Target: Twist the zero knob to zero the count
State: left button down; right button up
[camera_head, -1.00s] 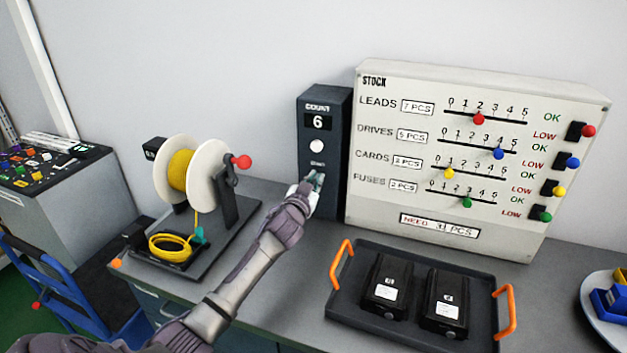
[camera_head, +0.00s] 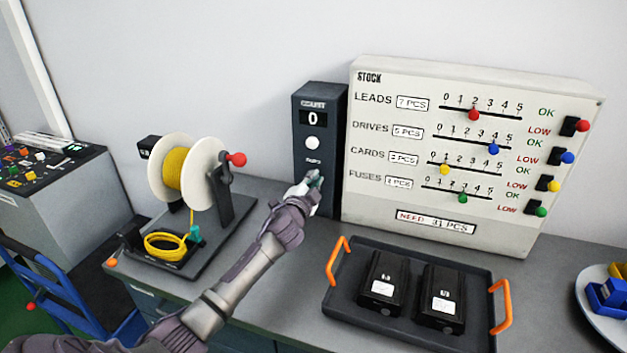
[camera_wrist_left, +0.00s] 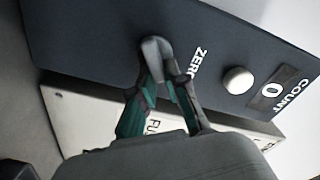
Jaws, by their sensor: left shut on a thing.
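The dark count box (camera_head: 318,112) stands upright on the bench against the wall. Its display (camera_head: 312,118) reads 0, and a round white button (camera_head: 313,143) sits below it. My left gripper (camera_head: 315,182) is at the lower front of the box. In the left wrist view the left gripper (camera_wrist_left: 162,75) is shut on the grey zero knob (camera_wrist_left: 156,48), beside the word ZERO. In the head view the gripper hides the knob. The display also shows in the left wrist view (camera_wrist_left: 271,90). My right gripper is not in view.
A cable reel (camera_head: 178,170) with a red-tipped crank stands left of the box. The white stock board (camera_head: 400,190) is close on its right. A dark tray (camera_head: 345,305) with orange handles holds two black units in front.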

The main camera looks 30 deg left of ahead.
pick_arm(q)
jog(key=shift+r, duration=0.1)
dwell(0.5)
jog(key=c, duration=1.2)
grip_release()
jog(key=shift+w, duration=0.1)
jog(key=shift+s+d, duration=0.15)
jog(key=shift+s, duration=0.3)
jog(key=v, duration=1.1)
